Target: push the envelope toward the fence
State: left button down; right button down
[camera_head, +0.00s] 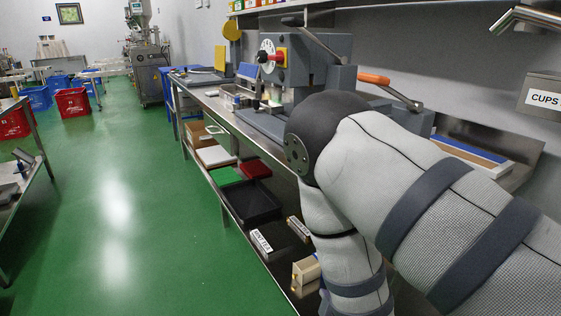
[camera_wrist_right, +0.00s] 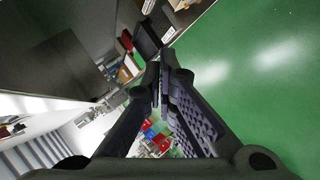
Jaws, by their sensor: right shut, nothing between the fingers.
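I cannot make out an envelope or a fence in either view. My right arm crosses the right half of the head view and covers much of the near bench. My right gripper (camera_wrist_right: 160,82) shows in the right wrist view, its two dark fingers shut with nothing between them. Below and around it are the green floor and, at left, a dark metal surface (camera_wrist_right: 50,65). The gripper itself is out of the head view, and no part of my left gripper shows.
A grey machine (camera_head: 312,72) with an orange-handled lever stands on the steel bench (camera_head: 262,152). The lower shelf holds a black tray (camera_head: 248,203), a wooden box (camera_head: 306,270) and labelled items. Red and blue crates (camera_head: 72,103) stand far left. The green floor (camera_head: 130,230) is clear at left.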

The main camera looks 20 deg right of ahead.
jog(key=w+r+n+t+h, duration=0.1)
jog(key=w+r+n+t, duration=0.2)
jog(key=r, duration=0.7)
jog(key=w+r+n+t+h, duration=0.1)
jog(key=w+r+t, duration=0.4)
jog(key=r, duration=0.5)
jog(key=shift+g, duration=0.7)
jog(key=d+x, duration=0.1)
jog(key=x, duration=0.7)
jog(key=s+d+x, duration=0.1)
jog(key=x, duration=0.4)
jog(key=shift+w+d+f, duration=0.1)
jog(key=shift+d+f, duration=0.2)
jog(key=shift+d, duration=0.1)
jog(key=shift+w+d, duration=0.1)
jog(key=shift+d, duration=0.1)
